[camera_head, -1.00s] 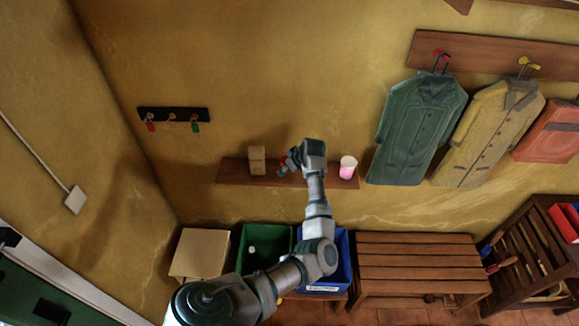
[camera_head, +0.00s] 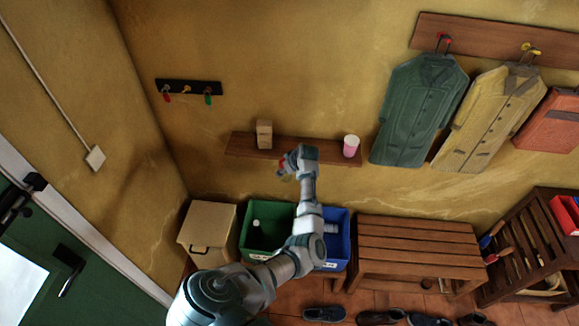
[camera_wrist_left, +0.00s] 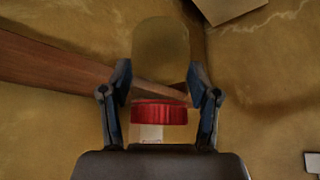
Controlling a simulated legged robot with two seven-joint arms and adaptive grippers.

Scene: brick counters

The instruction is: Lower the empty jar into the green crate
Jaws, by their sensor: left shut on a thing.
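The jar (camera_wrist_left: 160,52) is clear and looks empty, with a red lid (camera_wrist_left: 160,113). My left gripper (camera_wrist_left: 160,98) is shut on it, with one finger on each side near the lid. In the head view my left gripper (camera_head: 287,167) is in front of the wall, just below the shelf's edge, and the jar there is small and mostly hidden. The green crate (camera_head: 246,238) stands on the low bench below, left of my forearm, with a small white thing (camera_head: 256,223) inside. The jar is well above the crate. My right gripper is not in view.
A blue crate (camera_head: 340,257) stands right of the green crate, partly behind my arm. The wall shelf (camera_head: 310,155) holds a tan block (camera_head: 264,133) and a pink-and-white cup (camera_head: 351,146). A slatted bench (camera_head: 420,248) is at right.

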